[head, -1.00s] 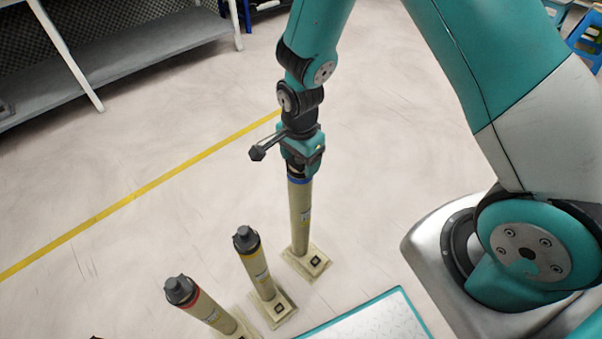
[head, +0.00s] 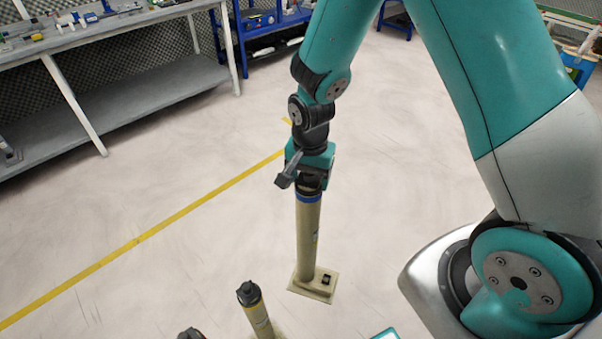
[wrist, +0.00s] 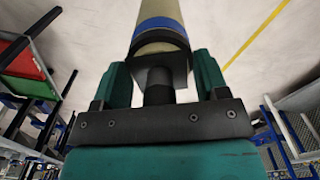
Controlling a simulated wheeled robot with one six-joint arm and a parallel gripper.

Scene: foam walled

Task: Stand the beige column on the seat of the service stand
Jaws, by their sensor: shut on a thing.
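The beige column (head: 308,240) hangs upright below my gripper (head: 311,184), with a blue band near its top and a square beige base plate at its foot. My gripper is shut on the dark knob at the column's top. The wrist view shows the knob between the fingers (wrist: 159,78) and the blue-banded column (wrist: 160,20) beyond it. I cannot tell how far the base plate is above the floor. I cannot make out the service stand or its seat in these views.
Another column (head: 257,312) with a dark cap stands at the lower edge, and a dark cap (head: 190,334) shows beside it. A teal-edged corner (head: 386,334) is at the bottom. A grey workbench (head: 150,95) is at upper left. The floor around the yellow line (head: 150,233) is clear.

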